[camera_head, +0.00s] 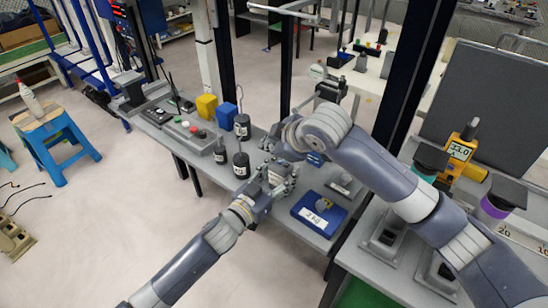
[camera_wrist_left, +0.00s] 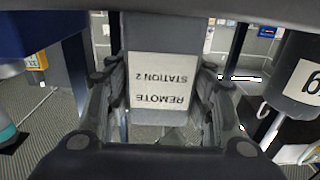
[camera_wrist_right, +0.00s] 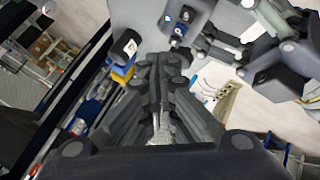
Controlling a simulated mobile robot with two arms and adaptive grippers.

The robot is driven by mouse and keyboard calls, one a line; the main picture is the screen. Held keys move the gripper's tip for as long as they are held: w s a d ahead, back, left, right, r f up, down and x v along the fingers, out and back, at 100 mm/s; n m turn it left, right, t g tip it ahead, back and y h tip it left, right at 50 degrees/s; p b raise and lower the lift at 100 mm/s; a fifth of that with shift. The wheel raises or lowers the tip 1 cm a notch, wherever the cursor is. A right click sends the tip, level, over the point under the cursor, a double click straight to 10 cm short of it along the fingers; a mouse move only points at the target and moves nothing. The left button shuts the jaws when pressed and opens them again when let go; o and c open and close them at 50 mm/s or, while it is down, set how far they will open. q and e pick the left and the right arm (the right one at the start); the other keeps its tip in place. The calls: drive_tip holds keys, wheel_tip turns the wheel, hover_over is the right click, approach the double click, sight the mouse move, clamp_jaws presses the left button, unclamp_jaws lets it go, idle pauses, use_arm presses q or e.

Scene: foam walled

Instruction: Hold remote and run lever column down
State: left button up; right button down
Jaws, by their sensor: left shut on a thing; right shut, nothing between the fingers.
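My left gripper (camera_head: 276,178) is over the grey bench in the head view. In the left wrist view it is shut on the remote (camera_wrist_left: 163,80), a dark box with a white label reading "REMOTE STATION 2" upside down, between both fingers. The remote is hard to make out in the head view. My right gripper (camera_head: 275,146) is close beyond the left one. In the right wrist view its fingers (camera_wrist_right: 157,75) are shut with nothing between them, and my left gripper (camera_wrist_right: 235,45) is at the upper right. I cannot tell which part is the lever column.
The grey bench (camera_head: 160,137) holds black weights (camera_head: 241,165), a yellow box (camera_head: 206,106), a blue box (camera_head: 227,116) and a labelled blue stand (camera_head: 320,214). A yellow meter (camera_head: 460,150) is at the right. A blue stool (camera_head: 55,132) stands left on open floor.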

wheel_tip(320, 180, up, 5)
idle(0.6)
idle(0.4)
use_arm(q)
drive_tip(key=o, duration=1.2)
drive_tip(key=shift+o, duration=0.2)
drive_tip(key=shift+s+a, duration=0.1)
